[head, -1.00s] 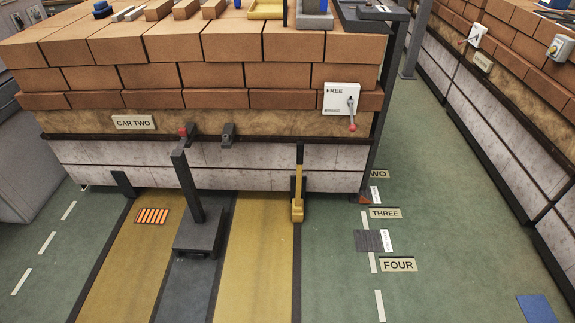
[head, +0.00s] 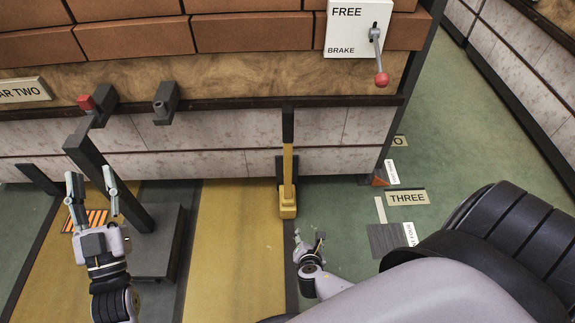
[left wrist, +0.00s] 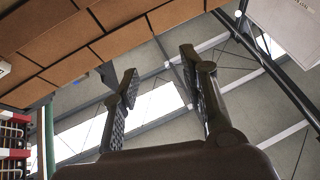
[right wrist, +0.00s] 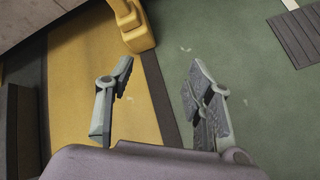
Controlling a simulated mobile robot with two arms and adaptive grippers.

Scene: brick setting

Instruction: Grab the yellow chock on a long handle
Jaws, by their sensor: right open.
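The yellow chock (head: 288,205) stands on the floor against the car's front, its yellow handle upright with a black grip (head: 288,125) at the top. In the right wrist view the chock (right wrist: 138,36) shows at the top, beyond the fingers. My right gripper (head: 309,240) is open and empty, low and just right of the chock, apart from it; its open fingers also show in the right wrist view (right wrist: 160,85). My left gripper (head: 91,185) is open and empty, pointing up, in front of the dark post at left. In the left wrist view its fingers (left wrist: 158,75) are spread with nothing between.
The brick-loaded car (head: 240,75) fills the back, with a FREE/BRAKE lever plate (head: 352,45) at upper right. A dark post on a base (head: 155,245) stands left of the chock. The yellow floor strip (head: 235,250) in front is clear.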

